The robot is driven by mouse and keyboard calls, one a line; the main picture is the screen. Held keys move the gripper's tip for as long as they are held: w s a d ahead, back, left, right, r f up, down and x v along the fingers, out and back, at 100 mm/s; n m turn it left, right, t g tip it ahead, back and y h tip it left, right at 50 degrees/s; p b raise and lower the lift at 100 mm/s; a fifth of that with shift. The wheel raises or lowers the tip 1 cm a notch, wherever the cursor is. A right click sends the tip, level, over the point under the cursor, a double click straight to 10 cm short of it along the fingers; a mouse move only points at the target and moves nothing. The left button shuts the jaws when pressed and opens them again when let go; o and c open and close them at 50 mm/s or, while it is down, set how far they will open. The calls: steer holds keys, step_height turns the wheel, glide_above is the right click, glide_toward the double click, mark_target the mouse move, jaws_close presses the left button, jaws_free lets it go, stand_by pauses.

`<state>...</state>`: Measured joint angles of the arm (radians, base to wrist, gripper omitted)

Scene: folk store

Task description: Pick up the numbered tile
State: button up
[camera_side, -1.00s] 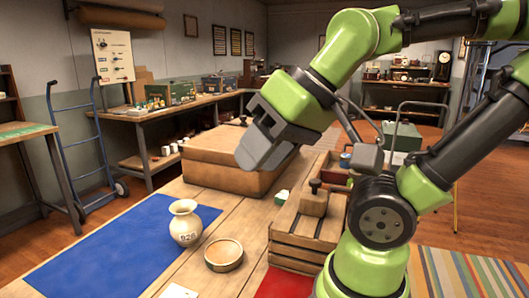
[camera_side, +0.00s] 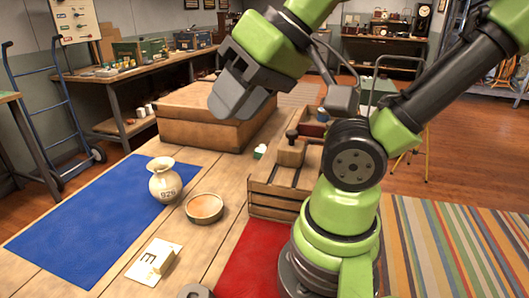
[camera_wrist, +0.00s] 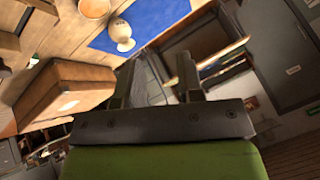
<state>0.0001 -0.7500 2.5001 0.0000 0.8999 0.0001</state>
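I cannot make out a tile with a number on it. A cream tile-like piece marked with a letter like "E" (camera_side: 147,257) lies on the table near the front, with a tan block (camera_side: 163,262) on or against it. The rounded cream vase (camera_side: 164,184) bears digits that look like 926; it also shows in the wrist view (camera_wrist: 121,38). A grey piece (camera_side: 195,292) is cut off at the bottom edge.
The blue mat (camera_side: 95,220) lies under the vase, with a shallow round bowl (camera_side: 204,208) beside it. A large brown box (camera_side: 190,135) stands behind. A wooden crate (camera_side: 275,197) and red mat (camera_side: 250,262) lie near my base. Bare table shows between the mats.

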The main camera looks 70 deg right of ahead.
stand_by(0.4)
steer(key=o, duration=1.1)
steer(key=shift+c, duration=0.2)
